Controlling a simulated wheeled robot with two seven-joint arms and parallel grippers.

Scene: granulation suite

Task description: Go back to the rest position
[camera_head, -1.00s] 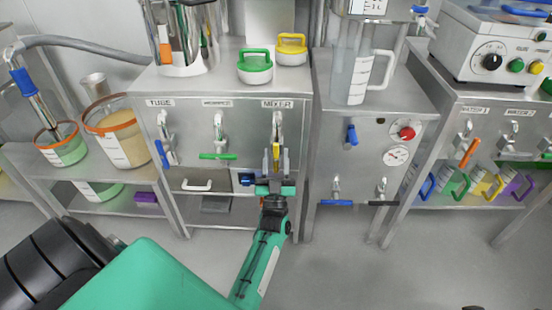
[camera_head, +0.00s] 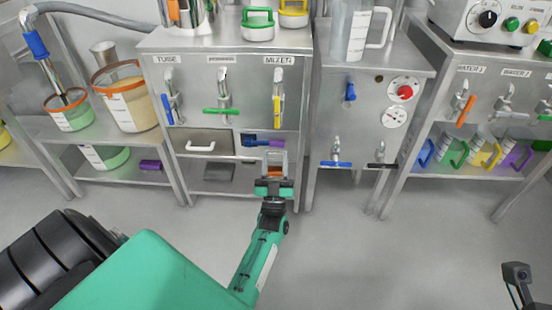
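My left gripper (camera_head: 275,170) is in front of the lower opening of the left steel cabinet, below the valve marked MIXER. Its two fingers look apart. A patch of orange shows between them, and I cannot tell what it belongs to. The yellow valve handle (camera_head: 277,112) points straight down above the gripper, apart from it. A green valve handle (camera_head: 222,111) lies level to its left, and a blue handle (camera_head: 168,108) hangs further left. My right gripper is not clearly visible; only a dark grey part, perhaps of my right arm, shows at the lower right.
A dark blue and purple object (camera_head: 263,141) lies in the cabinet opening just above the gripper. A drawer with a white handle (camera_head: 200,147) is to its left. A middle cabinet (camera_head: 365,120) stands to the right. The grey floor (camera_head: 390,260) in front is clear.

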